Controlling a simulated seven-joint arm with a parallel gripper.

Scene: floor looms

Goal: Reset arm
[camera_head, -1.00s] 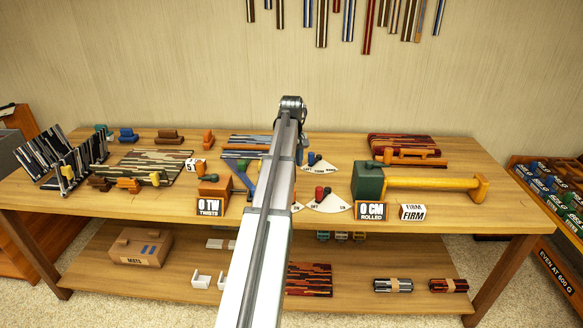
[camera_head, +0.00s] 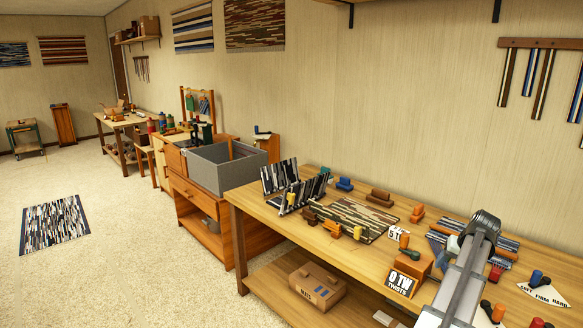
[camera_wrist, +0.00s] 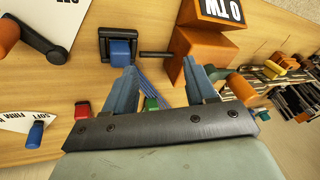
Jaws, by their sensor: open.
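My arm (camera_head: 465,280) reaches in from the lower right of the head view, over the wooden workbench (camera_head: 260,203). Its far end hides my gripper there. In the wrist view my gripper (camera_wrist: 160,68) shows two blue-grey fingers spread apart, with nothing held between them. Past the fingertips are a blue block in a dark bracket (camera_wrist: 120,48) with a rod, and an orange block (camera_wrist: 190,55) beside the "0 TW" sign (camera_wrist: 222,10). A green knob (camera_wrist: 151,104) shows between the fingers. I cannot tell whether the fingers touch anything.
A striped mat (camera_head: 350,221) and a rack of striped pieces (camera_head: 292,188) lie on the bench's left part. A grey bin (camera_head: 222,168) stands on a cabinet beyond. Open carpet with a striped rug (camera_head: 54,225) lies left.

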